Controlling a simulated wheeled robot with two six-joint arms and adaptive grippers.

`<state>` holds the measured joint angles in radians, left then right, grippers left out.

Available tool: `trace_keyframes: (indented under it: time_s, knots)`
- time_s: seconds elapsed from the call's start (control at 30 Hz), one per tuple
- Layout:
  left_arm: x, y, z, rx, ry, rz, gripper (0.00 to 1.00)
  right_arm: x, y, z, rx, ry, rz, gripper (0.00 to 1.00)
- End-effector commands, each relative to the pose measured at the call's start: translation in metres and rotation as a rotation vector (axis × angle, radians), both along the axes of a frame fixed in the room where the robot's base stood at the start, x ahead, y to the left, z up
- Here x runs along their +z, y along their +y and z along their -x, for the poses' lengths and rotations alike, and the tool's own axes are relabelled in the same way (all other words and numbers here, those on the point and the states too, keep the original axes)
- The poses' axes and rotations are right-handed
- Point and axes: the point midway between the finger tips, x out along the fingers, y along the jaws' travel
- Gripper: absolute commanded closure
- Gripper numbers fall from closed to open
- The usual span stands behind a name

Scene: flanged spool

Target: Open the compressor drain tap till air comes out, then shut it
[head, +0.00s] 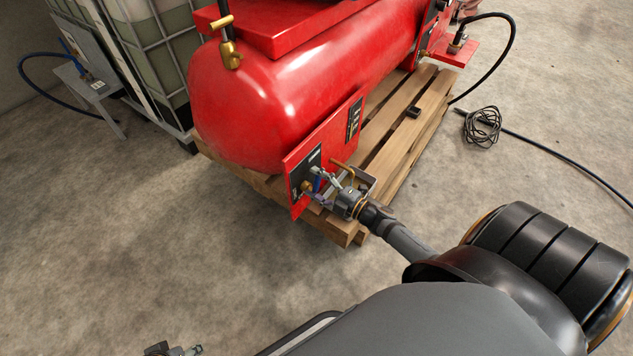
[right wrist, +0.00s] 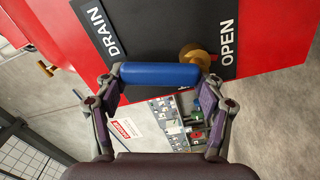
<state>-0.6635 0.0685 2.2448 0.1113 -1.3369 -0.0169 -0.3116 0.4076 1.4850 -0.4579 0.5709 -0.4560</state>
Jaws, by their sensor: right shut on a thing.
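The drain tap is on a red panel (head: 300,205) at the low near end of the red compressor tank (head: 260,100). Its blue lever (right wrist: 160,74) and brass body (right wrist: 196,56) show in the right wrist view. My right gripper (head: 322,184) is shut on the lever, one finger at each end. The lever lies across the picture, between the DRAIN label (right wrist: 103,30) and the OPEN label (right wrist: 228,45). Another label is mostly hidden behind the lever. A piece of my left gripper (head: 172,350) shows at the bottom edge of the head view; its jaws are unclear. No escaping air is visible.
The compressor stands on a wooden pallet (head: 398,130). A brass T-handled valve (head: 222,22) sits on the tank's end. A caged liquid tank (head: 160,50) and a small grey stand (head: 90,85) are at left. A coiled black cable (head: 482,127) lies at right. The near concrete floor is clear.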

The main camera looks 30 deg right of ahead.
Motion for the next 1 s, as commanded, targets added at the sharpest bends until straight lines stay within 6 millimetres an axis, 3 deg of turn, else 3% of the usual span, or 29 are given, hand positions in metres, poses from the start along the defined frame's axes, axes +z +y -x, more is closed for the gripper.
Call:
trace_keyframes:
  time_s: [0.43, 0.47, 0.5, 0.63, 1.0]
  knots:
    - [0.0006, 0.0004, -0.0003, -0.001, 0.003, -0.002, 0.57, 0.0037, 0.0017, -0.0018, 0.002, -0.012, 0.006, 0.87]
    - [0.0007, 0.0004, -0.0006, -0.001, 0.002, -0.002, 0.57, 0.0037, 0.0017, -0.0018, 0.002, -0.012, 0.006, 0.29]
    - [0.0009, 0.0004, -0.0009, -0.001, 0.001, -0.002, 0.57, 0.0037, 0.0017, -0.0018, 0.002, -0.012, 0.006, 0.24]
    - [0.0014, 0.0004, -0.0019, 0.0, -0.001, -0.002, 0.57, 0.0028, 0.0015, -0.0013, 0.002, -0.01, 0.006, 0.07]
    - [0.0009, 0.0, -0.0002, 0.0, 0.002, -0.001, 0.57, 0.0005, -0.0002, 0.002, 0.001, -0.005, 0.008, 0.07]
